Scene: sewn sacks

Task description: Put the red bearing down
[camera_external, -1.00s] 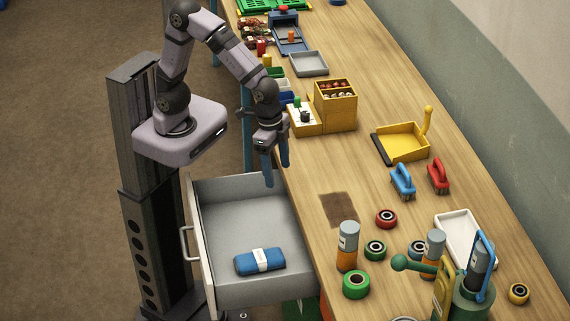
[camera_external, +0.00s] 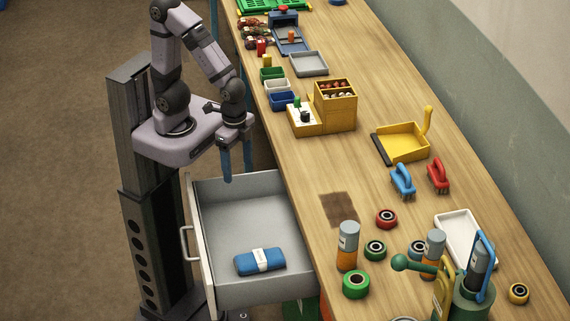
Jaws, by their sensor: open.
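The red bearing (camera_external: 386,219) is a red ring with a dark and pale centre. It lies flat on the wooden bench, right of a brown square patch (camera_external: 339,209) and above a green bearing (camera_external: 375,250). My gripper (camera_external: 236,162) is open with its blue fingers pointing down. It is over the back edge of the open drawer, well to the left of the red bearing and apart from it. I see nothing between the fingers.
The open grey drawer (camera_external: 230,206) holds a blue packet (camera_external: 260,261). Grey-and-orange bottles (camera_external: 348,246), a green ring (camera_external: 356,284), a blue brush (camera_external: 403,181), a red brush (camera_external: 438,175) and a white tray (camera_external: 464,238) surround the bearing.

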